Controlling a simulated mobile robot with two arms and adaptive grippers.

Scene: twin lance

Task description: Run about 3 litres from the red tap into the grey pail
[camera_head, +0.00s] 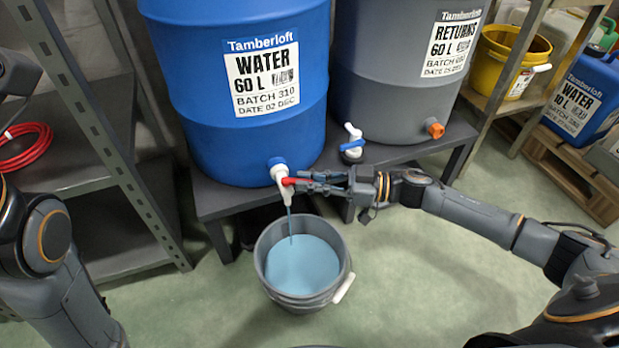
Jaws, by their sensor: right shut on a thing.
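The red tap (283,178) is a white spout with a red lever, low on the front of a blue drum (240,130) labelled WATER 60 L. My right gripper (300,182) comes in from the right and is shut on the red lever. A thin stream runs from the spout down into the grey pail (262,268). The pail stands upright on the floor under the tap, with pale blue liquid inside and a white grip on its handle at the right. My left arm shows at the left edge; its gripper is not in view.
A grey drum (390,75) labelled RETURNS stands beside the blue one on a dark stand (215,203). Metal shelving (110,150) stands left. Green floor (420,270) is clear at right.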

